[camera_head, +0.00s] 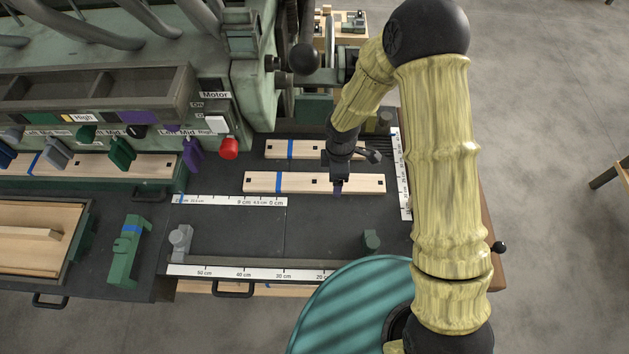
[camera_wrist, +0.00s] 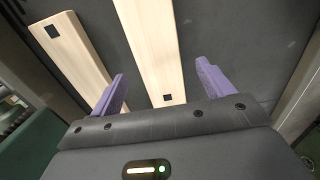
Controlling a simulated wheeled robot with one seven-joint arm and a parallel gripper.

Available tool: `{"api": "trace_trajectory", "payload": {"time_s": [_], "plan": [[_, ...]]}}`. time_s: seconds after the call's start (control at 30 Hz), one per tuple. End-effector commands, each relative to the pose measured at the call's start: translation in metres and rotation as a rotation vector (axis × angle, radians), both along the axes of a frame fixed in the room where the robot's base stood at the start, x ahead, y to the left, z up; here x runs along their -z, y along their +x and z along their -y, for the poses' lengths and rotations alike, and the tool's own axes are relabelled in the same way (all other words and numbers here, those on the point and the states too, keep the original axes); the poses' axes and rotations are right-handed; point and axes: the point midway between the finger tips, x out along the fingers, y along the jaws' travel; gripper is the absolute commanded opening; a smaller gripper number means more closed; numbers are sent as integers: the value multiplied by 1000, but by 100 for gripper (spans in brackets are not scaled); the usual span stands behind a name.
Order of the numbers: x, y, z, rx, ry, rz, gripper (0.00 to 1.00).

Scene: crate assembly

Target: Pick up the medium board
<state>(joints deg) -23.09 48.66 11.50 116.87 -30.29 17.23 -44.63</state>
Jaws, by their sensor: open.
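A pale wooden board (camera_head: 262,183) with a blue stripe and dark square marks lies flat on the dark worktop. A shorter-looking board (camera_head: 272,149) lies behind it. A third board (camera_head: 100,165) lies at the left along the machine. Which one is medium is not marked. My gripper (camera_head: 338,190) is over the nearer board, right of its middle. In the wrist view my gripper (camera_wrist: 162,72) is open, with purple fingers on either side of a board (camera_wrist: 150,40). The gap in height is hard to judge.
White rulers (camera_head: 250,272) edge the worktop at the front and right (camera_head: 404,175). A grey block (camera_head: 181,243) and green block (camera_head: 370,241) stand near the front. A green clamp-like part (camera_head: 127,250) is at left. The green machine (camera_head: 235,80) rises behind. The worktop's middle front is clear.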

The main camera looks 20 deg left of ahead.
Motion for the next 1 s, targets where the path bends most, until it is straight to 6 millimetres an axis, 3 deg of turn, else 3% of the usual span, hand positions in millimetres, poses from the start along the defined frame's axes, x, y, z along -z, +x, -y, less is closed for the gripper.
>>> {"api": "trace_trajectory", "payload": {"time_s": [0.23,0.77,0.8,1.0], "plan": [[27,1,-1,-1,-1,-1,80],[29,1,0,0,-1,-1,80],[29,1,0,0,-1,-1,78],[29,1,0,0,-1,-1,39]]}}
